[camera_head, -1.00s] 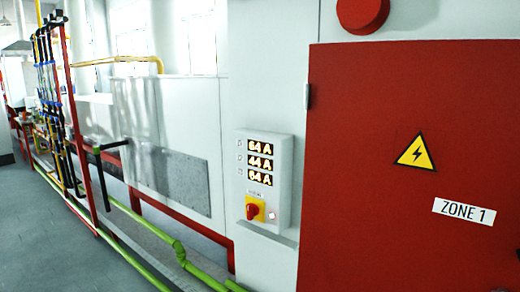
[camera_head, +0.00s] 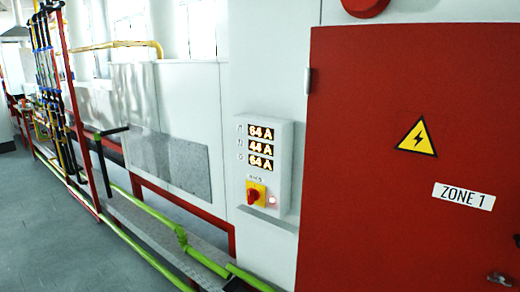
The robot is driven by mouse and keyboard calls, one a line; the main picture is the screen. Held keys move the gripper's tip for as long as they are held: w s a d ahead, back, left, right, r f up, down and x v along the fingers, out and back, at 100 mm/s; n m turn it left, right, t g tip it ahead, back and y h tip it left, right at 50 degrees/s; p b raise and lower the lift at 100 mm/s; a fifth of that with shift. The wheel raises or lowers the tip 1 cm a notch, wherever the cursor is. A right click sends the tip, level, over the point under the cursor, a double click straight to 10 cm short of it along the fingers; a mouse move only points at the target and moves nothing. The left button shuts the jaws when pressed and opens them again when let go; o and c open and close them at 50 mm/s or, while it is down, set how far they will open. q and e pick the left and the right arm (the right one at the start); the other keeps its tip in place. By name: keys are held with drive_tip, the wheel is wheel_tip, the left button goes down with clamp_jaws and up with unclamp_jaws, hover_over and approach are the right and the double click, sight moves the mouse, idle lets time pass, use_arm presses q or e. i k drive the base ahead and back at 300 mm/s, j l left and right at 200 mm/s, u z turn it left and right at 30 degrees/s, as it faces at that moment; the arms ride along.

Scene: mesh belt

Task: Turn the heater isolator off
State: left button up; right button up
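The heater isolator (camera_head: 253,195) is a red rotary knob on a yellow plate. It sits low on a pale grey control box (camera_head: 284,165) on the white wall, left of a red door. Its label is too small to read, and I cannot tell which way the knob points. Three lit displays (camera_head: 261,147) above it read 64 A, 44 A and 64 A. A small pale, faintly pink button or lamp (camera_head: 272,199) is right of the knob. Neither of my grippers can be made out in this view.
The red door (camera_head: 370,200) bears a yellow warning triangle and a "ZONE 1" label; a grey fitting (camera_head: 500,279) shows at its bottom right. Green pipes (camera_head: 150,212) run low along the wall, with a small dark part (camera_head: 235,285) at the bottom edge. Grey floor lies clear at left.

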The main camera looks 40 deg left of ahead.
sight(252, 195)
drive_tip(key=u, duration=1.25)
drive_tip(key=i+j, duration=0.4)
drive_tip(key=j, duration=0.25)
drive_tip(key=i+j+z, duration=0.1)
drive_tip(key=i+j, duration=0.25)
drive_tip(key=j, duration=0.3)
